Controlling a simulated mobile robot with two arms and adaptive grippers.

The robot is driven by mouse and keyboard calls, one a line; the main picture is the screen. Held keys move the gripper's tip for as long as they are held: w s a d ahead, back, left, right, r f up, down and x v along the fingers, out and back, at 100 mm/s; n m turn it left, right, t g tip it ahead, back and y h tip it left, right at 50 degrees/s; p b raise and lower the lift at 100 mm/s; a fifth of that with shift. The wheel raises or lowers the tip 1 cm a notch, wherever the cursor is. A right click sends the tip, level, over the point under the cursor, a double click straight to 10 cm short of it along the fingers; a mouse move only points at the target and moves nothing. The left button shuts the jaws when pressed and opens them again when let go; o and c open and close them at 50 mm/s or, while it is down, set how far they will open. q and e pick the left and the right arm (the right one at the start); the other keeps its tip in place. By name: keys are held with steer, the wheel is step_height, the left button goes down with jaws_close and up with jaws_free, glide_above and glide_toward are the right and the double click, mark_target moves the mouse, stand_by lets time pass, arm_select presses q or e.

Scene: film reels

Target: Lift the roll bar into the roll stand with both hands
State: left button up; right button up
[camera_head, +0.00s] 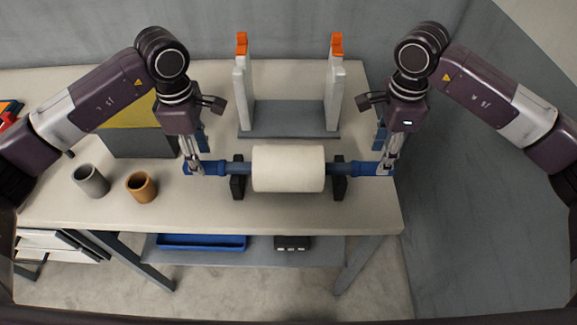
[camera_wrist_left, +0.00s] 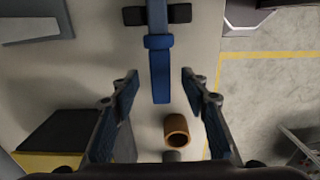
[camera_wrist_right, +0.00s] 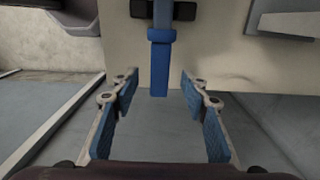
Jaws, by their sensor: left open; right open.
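The roll bar (camera_head: 239,169) is a blue bar through a thick white roll (camera_head: 288,168). It lies level on two black rests (camera_head: 238,188) near the table's front. The roll stand (camera_head: 290,118) is behind it, grey with two pale uprights and orange tips (camera_head: 337,43). My left gripper (camera_head: 194,168) is open at the bar's left end. In the left wrist view the blue bar end (camera_wrist_left: 160,75) lies between its spread fingers. My right gripper (camera_head: 386,168) is open at the right end, and the right wrist view shows that bar end (camera_wrist_right: 160,70) between its fingers. Neither gripper visibly touches the bar.
A grey cup (camera_head: 91,181) and an orange-brown cup (camera_head: 142,187) stand on the table left of the bar. A dark box with a yellow top (camera_head: 135,130) is behind them. A blue tray (camera_head: 202,242) is on the lower shelf. A grey wall (camera_head: 290,30) is behind the table.

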mark_target(203, 163)
arm_select(q)
steer(key=shift+f, duration=2.45)
arm_select(e)
steer(key=shift+f, duration=2.45)
arm_select(q)
steer(key=shift+c, duration=0.6)
arm_select(e)
steer(key=shift+c, duration=0.6)
arm_select(q)
steer(key=c, duration=1)
arm_select(e)
steer(key=c, duration=1)
arm_select(q)
jaws_close()
arm_select(e)
jaws_close()
arm_select(q)
steer(key=shift+r, duration=0.1)
arm_select(e)
steer(key=shift+r, duration=0.1)
